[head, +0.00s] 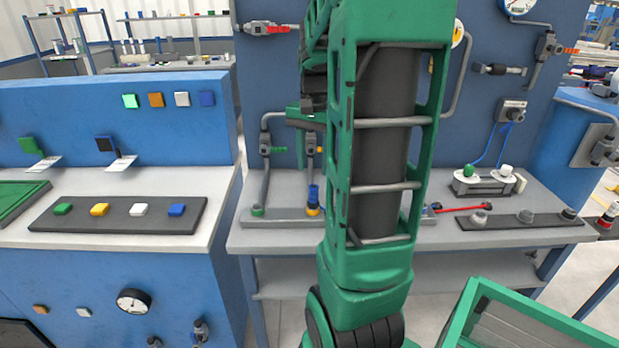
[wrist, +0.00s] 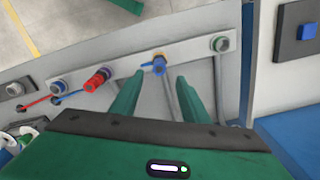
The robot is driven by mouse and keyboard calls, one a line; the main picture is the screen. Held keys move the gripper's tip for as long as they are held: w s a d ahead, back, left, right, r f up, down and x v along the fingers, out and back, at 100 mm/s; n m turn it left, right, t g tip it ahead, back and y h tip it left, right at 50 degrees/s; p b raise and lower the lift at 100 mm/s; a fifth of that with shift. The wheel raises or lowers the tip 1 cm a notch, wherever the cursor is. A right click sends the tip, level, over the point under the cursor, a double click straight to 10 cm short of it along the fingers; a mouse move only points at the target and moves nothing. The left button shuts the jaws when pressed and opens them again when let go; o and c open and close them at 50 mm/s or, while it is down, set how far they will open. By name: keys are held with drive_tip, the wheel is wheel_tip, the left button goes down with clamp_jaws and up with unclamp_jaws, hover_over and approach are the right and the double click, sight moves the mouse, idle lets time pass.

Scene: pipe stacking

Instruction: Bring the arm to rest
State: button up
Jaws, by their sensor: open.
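My green arm (head: 383,150) fills the middle of the head view and hides part of the bench behind it. In the wrist view my gripper (wrist: 158,76) is open, its two green fingers apart with nothing held between them. Beyond the fingertips a blue and yellow fitting (wrist: 159,62) stands on a pale strip (wrist: 188,54). The same fitting shows in the head view (head: 313,198), left of my arm. In the head view the fingers cannot be made out clearly.
A red fitting (wrist: 97,79) and a grey-green socket (wrist: 219,44) are on the strip. Grey pipes (head: 265,165) rise on the left of the bench (head: 240,238). A dark rack (head: 520,222) is on its right. A blue wall panel (head: 270,75) stands behind.

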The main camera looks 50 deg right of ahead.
drive_tip(key=shift+r, duration=1.2)
drive_tip(key=s+a+f+n, duration=0.2)
drive_tip(key=s+a+n, duration=0.2)
drive_tip(key=s+a, duration=0.3)
drive_tip(key=s+a+f+n, duration=0.3)
drive_tip(key=s+a, duration=0.3)
drive_tip(key=a, duration=0.3)
drive_tip(key=shift+s+a+f+n, duration=0.35)
drive_tip(key=shift+n, duration=0.15)
drive_tip(key=shift+c, duration=1.4)
